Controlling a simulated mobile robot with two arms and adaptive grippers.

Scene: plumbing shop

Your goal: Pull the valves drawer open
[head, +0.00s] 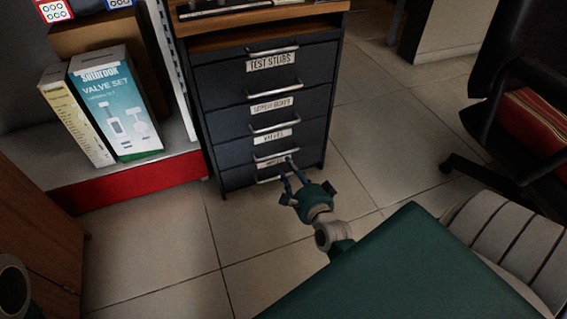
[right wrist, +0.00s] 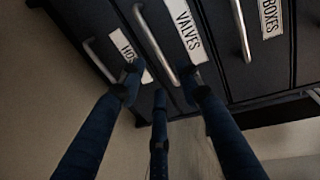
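The valves drawer (head: 241,149) is low in the dark drawer cabinet and looks shut, flush with its neighbours. Its white VALVES label (right wrist: 183,30) is clear in the right wrist view. A metal bar handle (right wrist: 155,45) lies just below that label. My right gripper (head: 288,170) is in front of the lower drawers. In the right wrist view its dark fingers (right wrist: 163,86) are spread apart, on either side of the near end of this handle. I cannot tell whether any finger touches it.
A shelf with a valve set box (head: 115,105) stands left of the cabinet. A black chair (head: 520,100) is at right. Tiled floor (head: 170,235) in front is clear.

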